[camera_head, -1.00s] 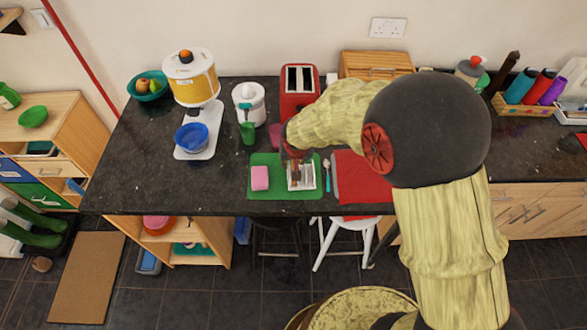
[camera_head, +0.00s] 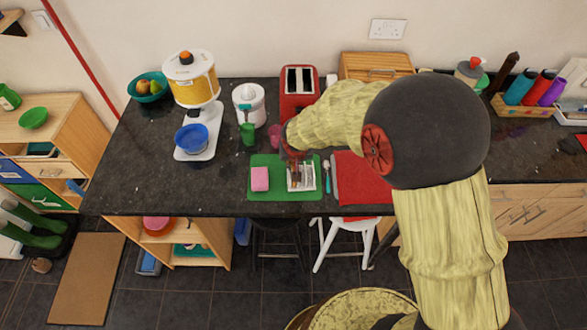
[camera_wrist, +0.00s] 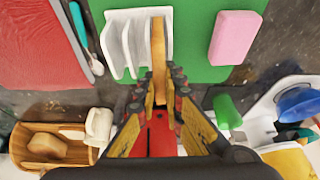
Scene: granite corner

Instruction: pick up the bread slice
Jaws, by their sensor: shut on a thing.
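The bread slice (camera_wrist: 158,50) shows edge-on in the wrist view as a thin brown strip. My gripper (camera_wrist: 160,88) is shut on its near end. The slice overlaps the right part of a white toast rack (camera_wrist: 120,38); I cannot tell whether its lower edge is still inside a slot. In the head view my gripper (camera_head: 294,159) is over the back left of the rack (camera_head: 307,178), which stands on a green mat (camera_head: 268,160). My wrist partly hides the slice there.
A pink block (camera_head: 260,179) lies left of the rack. A spoon (camera_head: 326,176) and a red mat (camera_head: 362,178) are to the right.

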